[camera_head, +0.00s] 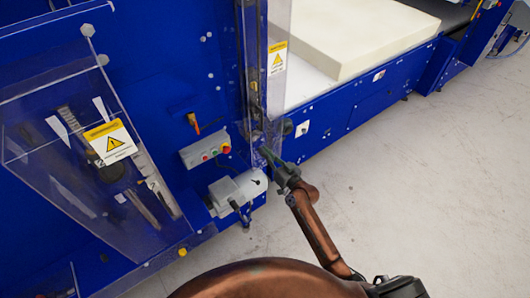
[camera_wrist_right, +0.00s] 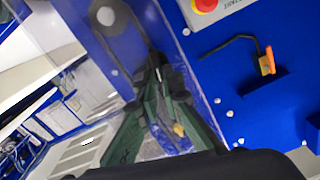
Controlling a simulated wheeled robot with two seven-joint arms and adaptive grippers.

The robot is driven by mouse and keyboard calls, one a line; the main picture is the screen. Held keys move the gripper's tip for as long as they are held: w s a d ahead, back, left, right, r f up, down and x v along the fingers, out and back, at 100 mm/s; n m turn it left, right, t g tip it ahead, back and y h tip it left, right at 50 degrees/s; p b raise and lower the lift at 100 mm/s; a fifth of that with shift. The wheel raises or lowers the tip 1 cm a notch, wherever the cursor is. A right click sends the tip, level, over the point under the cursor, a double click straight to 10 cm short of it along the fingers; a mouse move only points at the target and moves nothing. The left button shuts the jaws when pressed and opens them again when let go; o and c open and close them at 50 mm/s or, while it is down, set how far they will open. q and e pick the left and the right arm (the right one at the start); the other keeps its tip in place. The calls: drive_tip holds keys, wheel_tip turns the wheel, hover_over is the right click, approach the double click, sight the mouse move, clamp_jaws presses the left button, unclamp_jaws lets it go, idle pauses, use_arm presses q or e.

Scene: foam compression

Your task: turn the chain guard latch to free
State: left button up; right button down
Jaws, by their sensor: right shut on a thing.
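The clear chain guard (camera_head: 280,25) stands upright on the blue machine, with a yellow warning label on it. In the wrist view, the dark chain loop (camera_wrist_right: 117,62) shows behind the clear panel. My right gripper (camera_head: 268,153) is at the lower end of this guard. In the wrist view its green-grey fingers (camera_wrist_right: 157,75) come together at the guard and are shut on a small dark part, which I take to be the chain guard latch. The fingers hide most of it, so its turn angle cannot be told. My left gripper is out of view.
A grey button box (camera_head: 205,151) and a grey-white motor (camera_head: 238,190) sit just left of the gripper. An orange-handled lever (camera_wrist_right: 267,62) is nearby. A larger clear guard (camera_head: 75,130) is at left. A foam block (camera_head: 365,40) lies on the bed behind. Floor at right is clear.

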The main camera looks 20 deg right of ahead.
drive_tip(key=m, duration=0.3)
drive_tip(key=shift+w+d+m, duration=0.1)
drive_tip(key=shift+d+m, duration=0.15)
drive_tip(key=shift+m, duration=0.15)
drive_tip(key=m, duration=0.3)
drive_tip(key=shift+d+f+m+p, duration=0.2)
drive_tip(key=shift+f+m+p, duration=0.1)
drive_tip(key=shift+p, duration=0.1)
drive_tip(key=m, duration=0.4)
drive_tip(key=shift+w+d+f, duration=0.15)
drive_tip(key=shift+f, duration=0.05)
drive_tip(key=shift+f+m+p, duration=0.15)
drive_tip(key=shift+m, duration=0.8)
drive_tip(key=shift+f+m+p, duration=0.15)
drive_tip(key=shift+m, duration=0.8)
drive_tip(key=c, duration=2.1)
unclamp_jaws()
